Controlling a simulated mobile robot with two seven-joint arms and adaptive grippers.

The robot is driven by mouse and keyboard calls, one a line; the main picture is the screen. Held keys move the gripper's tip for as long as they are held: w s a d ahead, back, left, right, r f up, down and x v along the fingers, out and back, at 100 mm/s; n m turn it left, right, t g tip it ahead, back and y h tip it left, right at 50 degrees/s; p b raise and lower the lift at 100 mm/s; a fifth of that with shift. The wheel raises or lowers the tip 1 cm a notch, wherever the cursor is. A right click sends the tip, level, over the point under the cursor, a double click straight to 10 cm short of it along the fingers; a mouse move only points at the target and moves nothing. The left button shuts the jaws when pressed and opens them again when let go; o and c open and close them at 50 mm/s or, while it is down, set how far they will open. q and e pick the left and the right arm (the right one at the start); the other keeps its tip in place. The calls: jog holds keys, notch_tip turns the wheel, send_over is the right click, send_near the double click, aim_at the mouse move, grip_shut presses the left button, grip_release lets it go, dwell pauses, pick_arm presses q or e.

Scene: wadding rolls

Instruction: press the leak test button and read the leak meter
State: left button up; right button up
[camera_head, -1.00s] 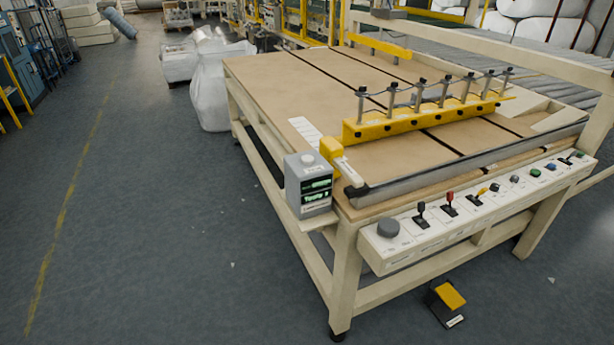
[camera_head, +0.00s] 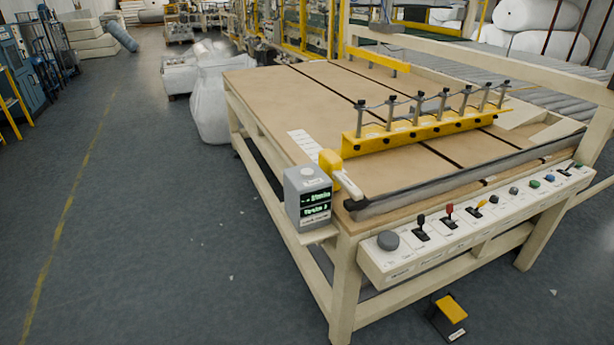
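A small grey meter box (camera_head: 308,200) stands on a bracket at the near left corner of a large beige work table (camera_head: 270,95). Its front has a dark display (camera_head: 316,204) with two lines of green text, too small and blurred to read surely. A round pale button (camera_head: 307,172) sits on top of the box. I cannot confirm from its label that this is the leak test button and meter. Neither of my grippers shows in the head view.
A control panel (camera_head: 480,222) with a grey knob, levers and coloured buttons runs along the table's front. A yellow clamp bar (camera_head: 425,130) crosses the tabletop. A yellow pedal (camera_head: 450,308) lies on the floor below. The floor (camera_head: 150,230) to the left is clear.

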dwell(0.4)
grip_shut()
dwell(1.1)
